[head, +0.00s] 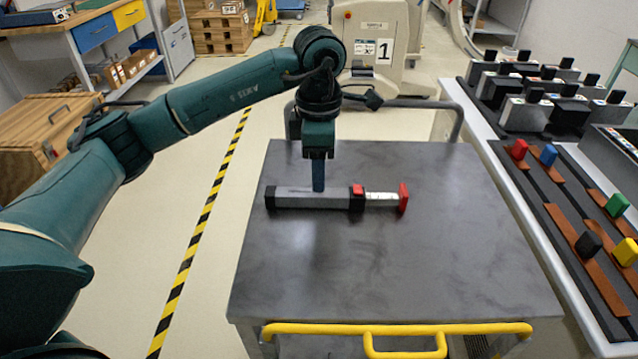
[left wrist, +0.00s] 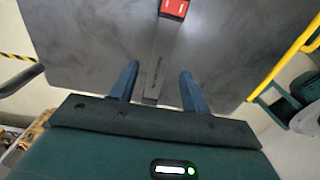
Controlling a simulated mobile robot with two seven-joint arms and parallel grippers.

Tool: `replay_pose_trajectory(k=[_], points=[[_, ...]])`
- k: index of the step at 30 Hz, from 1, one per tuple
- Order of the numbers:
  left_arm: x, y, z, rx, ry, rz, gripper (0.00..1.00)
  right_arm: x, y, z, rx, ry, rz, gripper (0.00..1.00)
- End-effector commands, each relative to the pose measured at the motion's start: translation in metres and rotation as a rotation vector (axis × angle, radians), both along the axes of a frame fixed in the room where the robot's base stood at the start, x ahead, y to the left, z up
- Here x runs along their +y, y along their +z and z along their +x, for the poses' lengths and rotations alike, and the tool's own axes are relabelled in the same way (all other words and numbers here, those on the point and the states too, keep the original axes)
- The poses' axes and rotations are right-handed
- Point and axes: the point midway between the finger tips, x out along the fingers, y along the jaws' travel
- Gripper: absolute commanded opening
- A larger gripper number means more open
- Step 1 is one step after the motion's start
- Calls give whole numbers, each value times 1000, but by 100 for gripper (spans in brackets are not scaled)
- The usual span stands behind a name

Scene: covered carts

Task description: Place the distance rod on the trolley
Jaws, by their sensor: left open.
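The distance rod (head: 312,201) lies on the grey top of the trolley (head: 400,265), with a grey body, a black collar, red parts and a silver section ending in a red tip at the right. My left gripper (head: 318,188) points down over the rod's grey body in the head view. In the left wrist view its two blue fingers (left wrist: 157,88) are open, one on each side of the rod (left wrist: 160,60), with gaps between fingers and rod. I cannot tell how far the fingertips reach down beside it. My right gripper is in neither view.
The trolley has a yellow handle (head: 395,329) at the near edge and a grey rail at the far edge. A bench (head: 480,125) on the right holds black and grey blocks and coloured pieces on strips. The trolley top around the rod is clear.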

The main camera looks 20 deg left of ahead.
Motion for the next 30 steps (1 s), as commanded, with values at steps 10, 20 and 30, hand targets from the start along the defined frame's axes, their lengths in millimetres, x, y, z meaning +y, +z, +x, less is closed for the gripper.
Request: replay_pose_trajectory(k=[10, 20, 30], points=[[-1, 59, 0, 0, -1, -1, 47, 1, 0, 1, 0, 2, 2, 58], [0, 65, 0, 1, 0, 0, 47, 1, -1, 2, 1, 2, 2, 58], [0, 71, 0, 1, 0, -1, 47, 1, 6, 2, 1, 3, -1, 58]])
